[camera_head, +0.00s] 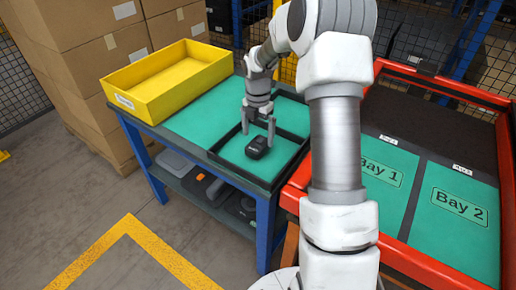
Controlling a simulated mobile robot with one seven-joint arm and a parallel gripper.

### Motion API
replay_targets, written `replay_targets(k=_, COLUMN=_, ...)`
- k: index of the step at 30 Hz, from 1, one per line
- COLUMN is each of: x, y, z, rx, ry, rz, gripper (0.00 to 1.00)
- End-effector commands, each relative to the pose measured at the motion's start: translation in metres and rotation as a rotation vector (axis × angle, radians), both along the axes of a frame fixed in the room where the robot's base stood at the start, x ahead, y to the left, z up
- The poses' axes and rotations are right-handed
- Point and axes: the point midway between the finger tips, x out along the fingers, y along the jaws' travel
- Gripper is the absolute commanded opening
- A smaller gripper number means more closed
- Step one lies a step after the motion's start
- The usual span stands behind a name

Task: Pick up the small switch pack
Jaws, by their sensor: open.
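The small switch pack appears to be the small black block (258,148) lying on the green surface inside a low black frame (225,166) on the blue workbench. My gripper (258,138) is open and points down just above and behind the block, with its two fingers apart. I cannot tell whether a finger touches the block.
A yellow bin (150,97) stands at the bench's left. A red-edged table (392,262) with panels marked Bay 1 (382,170) and Bay 2 (459,206) is at right. Dark items lie on the bench's lower shelf (190,184). Cardboard boxes (85,70) are stacked behind.

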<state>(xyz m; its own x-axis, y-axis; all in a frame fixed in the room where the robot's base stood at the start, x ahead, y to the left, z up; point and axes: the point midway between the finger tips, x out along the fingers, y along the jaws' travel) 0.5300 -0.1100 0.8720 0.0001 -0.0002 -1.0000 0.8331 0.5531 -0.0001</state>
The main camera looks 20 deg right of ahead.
Motion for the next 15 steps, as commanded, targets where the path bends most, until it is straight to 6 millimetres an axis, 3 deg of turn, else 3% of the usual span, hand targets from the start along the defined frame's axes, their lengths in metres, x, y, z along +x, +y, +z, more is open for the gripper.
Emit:
replay_targets(k=9, x=0.001, y=0.000, z=-0.045, rx=0.001, ry=0.003, rz=0.001, gripper=1.00)
replay_targets(k=15, x=0.002, y=-0.001, z=-0.049, rx=0.001, ry=-0.001, rz=0.000, gripper=1.00)
